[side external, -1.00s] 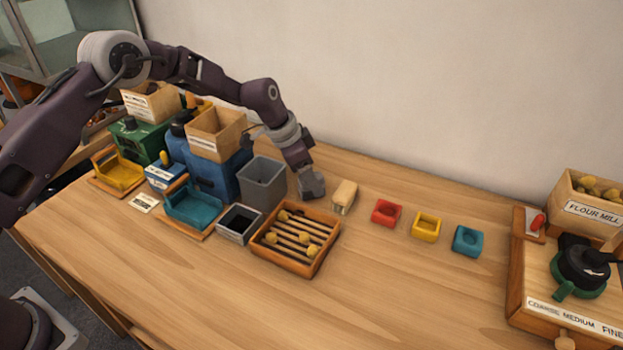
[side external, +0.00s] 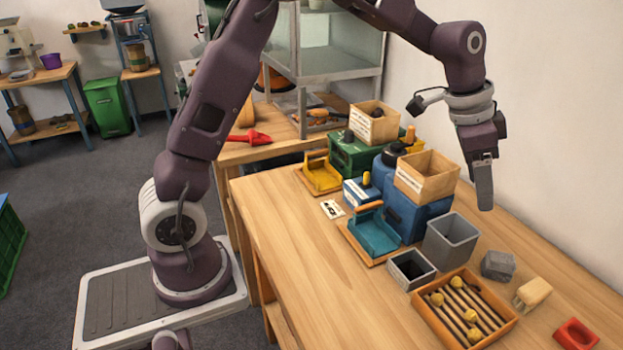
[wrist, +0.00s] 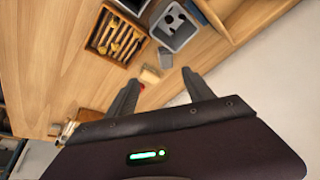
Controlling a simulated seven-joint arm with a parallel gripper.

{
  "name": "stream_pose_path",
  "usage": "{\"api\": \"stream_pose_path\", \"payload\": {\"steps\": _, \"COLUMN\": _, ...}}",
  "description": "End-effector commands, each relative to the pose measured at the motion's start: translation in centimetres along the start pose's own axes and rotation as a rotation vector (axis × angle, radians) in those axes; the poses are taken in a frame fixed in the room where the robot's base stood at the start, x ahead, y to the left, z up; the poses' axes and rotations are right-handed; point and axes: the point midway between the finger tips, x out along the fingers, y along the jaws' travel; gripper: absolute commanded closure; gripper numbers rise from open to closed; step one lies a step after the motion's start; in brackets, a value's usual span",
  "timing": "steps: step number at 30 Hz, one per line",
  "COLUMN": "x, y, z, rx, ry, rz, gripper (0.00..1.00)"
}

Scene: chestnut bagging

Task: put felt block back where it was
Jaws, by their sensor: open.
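The felt block, a small grey block (side external: 498,265), sits on the table between the tall grey bin (side external: 450,240) and a beige wooden-looking block (side external: 532,293). It also shows in the wrist view (wrist: 165,57), apart from the fingers. My gripper (side external: 484,205) is raised above the table near the wall, pointing down, behind and above the felt block. In the wrist view my gripper (wrist: 160,90) is open, with its two fingers spread and nothing between them.
A small dark-filled box (side external: 411,269), teal scoop tray (side external: 374,233) and blue machine with a wooden hopper (side external: 427,177) stand left. A red holder (side external: 576,335) lies right.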

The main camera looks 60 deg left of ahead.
Motion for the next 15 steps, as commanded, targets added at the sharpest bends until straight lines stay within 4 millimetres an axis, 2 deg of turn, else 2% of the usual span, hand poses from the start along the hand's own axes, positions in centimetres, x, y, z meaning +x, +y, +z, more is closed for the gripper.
{"api": "stream_pose_path", "payload": {"steps": 1, "x": -4.0, "y": 1.3, "z": 1.8, "rx": -0.043, "ry": 0.004, "rz": -0.04, "gripper": 0.39}}
{"api": "stream_pose_path", "payload": {"steps": 3, "x": -8.7, "y": 3.3, "z": 5.1, "rx": -0.127, "ry": 0.006, "rz": -0.091, "gripper": 0.39}}
{"api": "stream_pose_path", "payload": {"steps": 5, "x": -12.1, "y": 5.3, "z": 8.7, "rx": -0.211, "ry": 0.013, "rz": -0.131, "gripper": 0.39}}
{"api": "stream_pose_path", "payload": {"steps": 6, "x": -13.9, "y": 6.7, "z": 11.3, "rx": -0.269, "ry": 0.023, "rz": -0.158, "gripper": 0.39}}
{"api": "stream_pose_path", "payload": {"steps": 9, "x": -16.5, "y": 10.0, "z": 17.7, "rx": -0.412, "ry": 0.052, "rz": -0.205, "gripper": 0.39}}
{"api": "stream_pose_path", "payload": {"steps": 12, "x": -17.0, "y": 12.4, "z": 22.5, "rx": -0.52, "ry": 0.08, "rz": -0.228, "gripper": 0.39}}
{"api": "stream_pose_path", "payload": {"steps": 15, "x": -16.8, "y": 13.8, "z": 25.1, "rx": -0.585, "ry": 0.097, "rz": -0.236, "gripper": 0.39}}
